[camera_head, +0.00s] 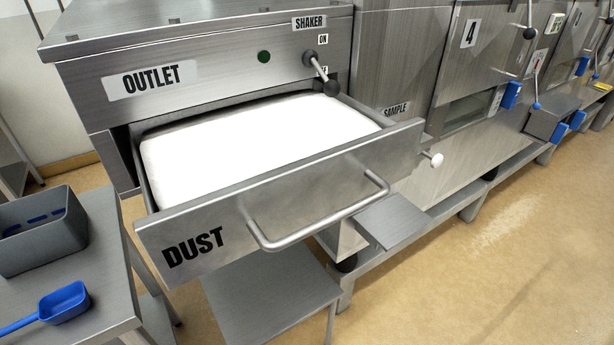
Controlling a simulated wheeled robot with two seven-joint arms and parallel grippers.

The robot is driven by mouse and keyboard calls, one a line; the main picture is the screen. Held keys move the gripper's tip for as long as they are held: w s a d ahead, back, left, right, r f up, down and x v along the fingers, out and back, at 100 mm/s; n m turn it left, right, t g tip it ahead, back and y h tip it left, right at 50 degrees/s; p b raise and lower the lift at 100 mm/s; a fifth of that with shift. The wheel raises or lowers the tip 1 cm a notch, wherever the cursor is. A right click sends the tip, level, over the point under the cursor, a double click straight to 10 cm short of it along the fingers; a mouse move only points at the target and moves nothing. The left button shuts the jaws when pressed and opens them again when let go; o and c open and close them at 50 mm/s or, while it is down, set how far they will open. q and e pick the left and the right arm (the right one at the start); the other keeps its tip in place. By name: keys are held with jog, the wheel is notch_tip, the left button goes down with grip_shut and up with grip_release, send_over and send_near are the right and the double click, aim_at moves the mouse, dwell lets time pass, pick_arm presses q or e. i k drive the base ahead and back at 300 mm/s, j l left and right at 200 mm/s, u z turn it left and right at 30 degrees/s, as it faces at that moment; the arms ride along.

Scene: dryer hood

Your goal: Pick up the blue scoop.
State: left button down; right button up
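The blue scoop (64,303) lies on a metal side table (112,270) at the lower left of the head view. Its square cup is at the right end, and its handle runs left and slightly down, out of the frame's left edge. It is beside a grey bin (42,238) on the same table, in front of it and apart from it. Neither of my grippers is in view, so I cannot see where they are relative to the scoop.
A steel drawer marked DUST (290,205) is pulled out, filled with white material (260,140), its bar handle (330,222) jutting forward. The OUTLET housing (200,75) is behind it. A low metal step (270,300) is below. Open tan floor (490,270) lies at right.

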aim_at(60, 306)
jog(key=l+u, duration=0.1)
jog(key=u, duration=1.9)
jog(key=j+z, duration=0.1)
jog(key=i+j, duration=0.05)
